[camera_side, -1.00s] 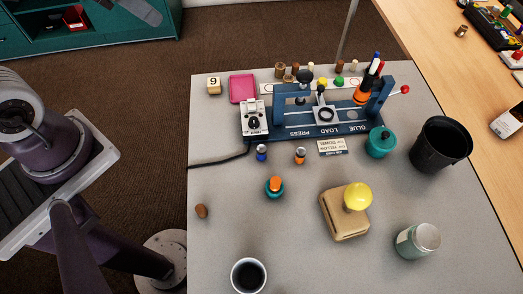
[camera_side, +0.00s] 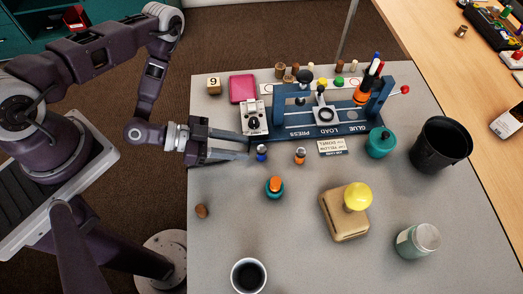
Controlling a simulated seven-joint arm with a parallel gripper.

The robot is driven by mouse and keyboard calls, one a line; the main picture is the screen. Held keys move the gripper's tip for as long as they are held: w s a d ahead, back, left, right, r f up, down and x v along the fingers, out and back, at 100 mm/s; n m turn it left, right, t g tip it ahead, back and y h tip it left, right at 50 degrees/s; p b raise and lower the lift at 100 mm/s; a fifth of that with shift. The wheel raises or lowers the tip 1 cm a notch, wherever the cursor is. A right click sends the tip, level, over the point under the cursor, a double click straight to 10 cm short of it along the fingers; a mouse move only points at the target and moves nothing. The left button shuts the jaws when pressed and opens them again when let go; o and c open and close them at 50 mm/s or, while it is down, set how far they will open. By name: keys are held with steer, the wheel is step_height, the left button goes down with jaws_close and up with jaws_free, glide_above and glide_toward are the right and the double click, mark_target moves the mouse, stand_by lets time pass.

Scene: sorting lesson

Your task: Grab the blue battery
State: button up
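The blue battery (camera_side: 261,154), small with a silvery top, stands upright on the grey table (camera_side: 235,235), in front of the white box with a black knob. My gripper (camera_side: 249,147) reaches in from the left, its two long fingers apart and pointing right. The fingertips are just left of the blue battery, with nothing seen between them. Whether the tips touch the battery is too small to tell. A similar orange battery (camera_side: 300,157) stands to its right.
The white knob box (camera_side: 254,120) and blue press (camera_side: 320,131) stand close behind. A small sign (camera_side: 332,147), a teal pot with an orange top (camera_side: 275,188), a yellow-knobbed block (camera_side: 344,214) and a black bin (camera_side: 440,147) are around. The front left table is mostly clear.

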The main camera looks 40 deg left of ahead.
mark_target(261, 151)
steer(key=x, duration=0.7)
steer(key=shift+a+f, duration=0.15)
steer(key=shift+f, duration=0.2)
jaws_close()
